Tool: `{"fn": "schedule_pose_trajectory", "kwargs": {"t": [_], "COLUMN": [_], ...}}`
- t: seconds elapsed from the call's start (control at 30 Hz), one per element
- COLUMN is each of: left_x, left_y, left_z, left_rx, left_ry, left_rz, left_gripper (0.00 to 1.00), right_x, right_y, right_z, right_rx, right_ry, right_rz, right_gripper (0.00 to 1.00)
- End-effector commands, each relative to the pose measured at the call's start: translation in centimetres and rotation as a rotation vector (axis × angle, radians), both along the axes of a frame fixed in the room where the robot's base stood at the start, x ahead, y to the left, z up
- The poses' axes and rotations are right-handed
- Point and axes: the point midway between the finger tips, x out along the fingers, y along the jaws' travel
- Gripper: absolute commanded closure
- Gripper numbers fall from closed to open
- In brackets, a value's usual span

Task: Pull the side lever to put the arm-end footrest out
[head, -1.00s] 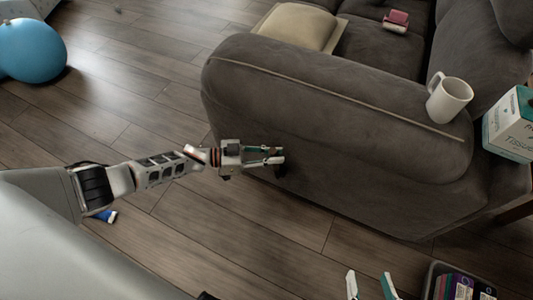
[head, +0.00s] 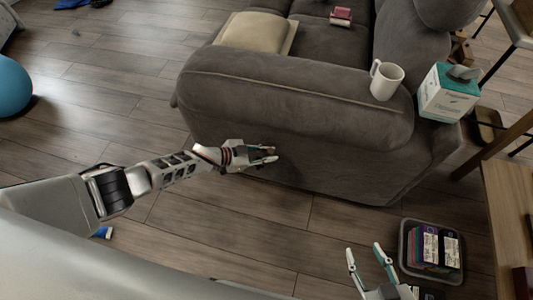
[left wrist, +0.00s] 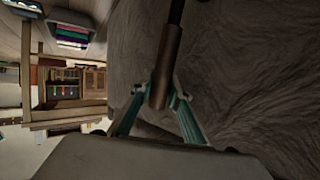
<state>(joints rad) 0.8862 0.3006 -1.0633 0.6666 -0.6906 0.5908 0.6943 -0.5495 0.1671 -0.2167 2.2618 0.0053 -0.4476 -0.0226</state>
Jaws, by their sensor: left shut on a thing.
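The lever (left wrist: 166,70) is a brown bar with a dark shaft, on the outer side of the grey sofa (head: 300,105). My left gripper (left wrist: 160,98) has its two teal fingers closed around the lever's end in the left wrist view. In the head view, my left gripper (head: 268,154) is beside the lower outer side of the sofa arm, and the lever is mostly hidden by the fingers and dark shade. No extended footrest shows at the sofa's front. My right gripper (head: 365,252) is open and empty over the floor at the bottom.
A grey bin of cases (head: 404,255) is on the floor at the right, near a wooden table (head: 507,200). A blue ball (head: 12,88) lies far left. The floor at the sofa's front is clear.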

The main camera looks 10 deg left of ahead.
Motion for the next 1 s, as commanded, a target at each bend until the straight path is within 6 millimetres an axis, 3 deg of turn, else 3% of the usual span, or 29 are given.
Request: {"fn": "schedule_pose_trajectory", "kwargs": {"t": [0.23,0.27,0.3,0.67,1.0], "left_x": [0.0,-0.1,-0.1,-0.3,-2.2], "left_y": [0.0,0.0,0.0,0.0,2.3], "left_z": [-0.1,-0.1,-0.1,0.0,1.4], "left_rx": [0.001,0.0,0.0,-0.003,-0.003], "left_ry": [0.001,0.0,0.0,0.002,0.003], "left_rz": [-0.001,-0.001,-0.001,-0.003,-0.007], "left_gripper": [1.0,0.78,0.75,0.75,0.75], "right_x": [-0.1,-0.1,-0.1,0.1,0.0], "right_y": [0.0,0.0,0.0,0.0,0.0], "right_z": [-0.1,-0.1,-0.1,0.1,0.0], "right_rx": [0.0,0.0,0.0,0.003,0.002], "right_ry": [0.001,0.001,0.001,-0.004,-0.001], "right_rz": [-0.001,-0.001,-0.001,-0.001,-0.001], "right_gripper": [0.6,0.6,0.6,0.6,0.6]}}
